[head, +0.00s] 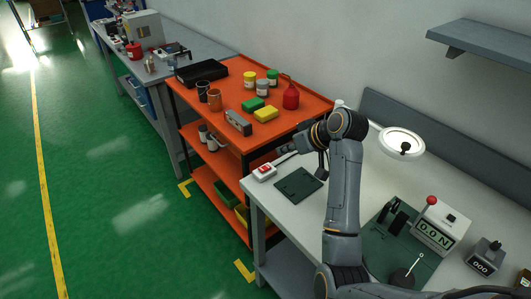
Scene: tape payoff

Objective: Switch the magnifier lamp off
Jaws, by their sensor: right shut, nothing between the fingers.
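The magnifier lamp (401,142) has a round white head with a dark piece at its centre. It is over the right part of the white workbench. Its ring looks bright, but I cannot tell whether it is lit. A small white box with a red rocker (264,170) lies at the bench's left end. My right gripper (281,160) is shut and empty. It points down and left, close to the box on its upper right side. I cannot tell whether they touch. My own arm hides part of the bench and perhaps the lamp's stand. My left gripper is not in view.
A dark pad (298,184) lies in front of the box. A tester reading "0.0 N" (433,232) and a small "000" counter (486,257) stand at the right. The orange cart (207,160) with pots and blocks adjoins the bench. A shelf (485,42) is above.

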